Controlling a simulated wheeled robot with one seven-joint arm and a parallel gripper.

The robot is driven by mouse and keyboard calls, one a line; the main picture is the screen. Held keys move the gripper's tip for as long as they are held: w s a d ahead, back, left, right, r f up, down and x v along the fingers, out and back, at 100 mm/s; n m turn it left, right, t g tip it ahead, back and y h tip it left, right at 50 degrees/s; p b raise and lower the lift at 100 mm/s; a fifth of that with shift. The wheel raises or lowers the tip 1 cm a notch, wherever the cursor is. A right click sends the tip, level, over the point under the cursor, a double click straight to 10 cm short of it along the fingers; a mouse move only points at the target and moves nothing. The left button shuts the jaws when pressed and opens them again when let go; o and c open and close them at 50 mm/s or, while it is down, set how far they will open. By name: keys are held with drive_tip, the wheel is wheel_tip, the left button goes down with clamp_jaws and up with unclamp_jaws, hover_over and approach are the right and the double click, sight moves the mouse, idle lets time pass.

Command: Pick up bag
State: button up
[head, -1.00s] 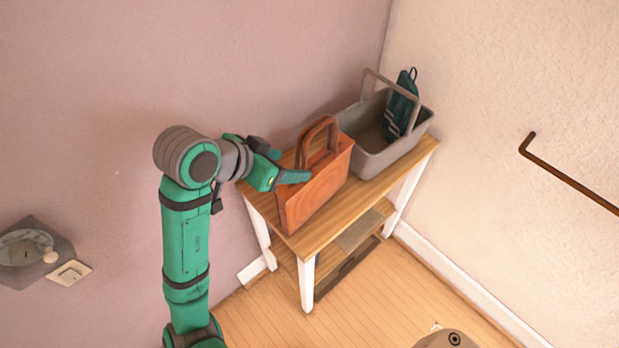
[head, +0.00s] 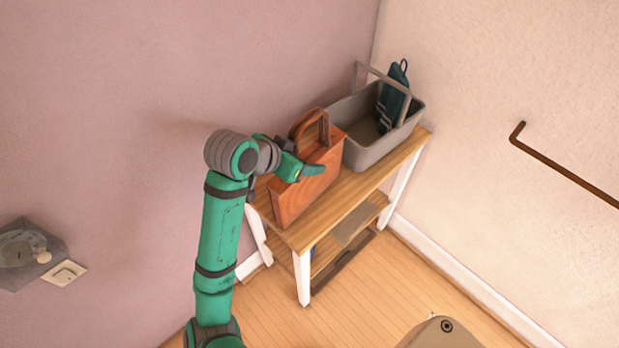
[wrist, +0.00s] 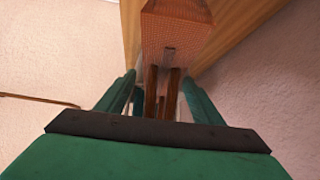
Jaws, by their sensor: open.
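An orange-brown bag (head: 304,190) with two upright loop handles stands on a small wooden table (head: 345,203). My gripper (head: 302,160) is at the bag's upper part, in front of the wall. One finger shows across the near face of the bag; the other is largely hidden. In the wrist view, the bag's body (wrist: 178,28) is at the top and its brown handles lie between my open fingers (wrist: 160,82). Whether the fingers touch the bag, I cannot tell.
A grey basket (head: 375,153) with a raised handle stands beside the bag, holding a dark teal backpack (head: 393,98). Walls close in behind and at the right. A brown rail (head: 565,165) is on the right wall. The table front is clear.

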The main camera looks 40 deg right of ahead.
drive_tip(key=shift+c, duration=0.6)
drive_tip(key=shift+r, duration=0.1)
clamp_jaws()
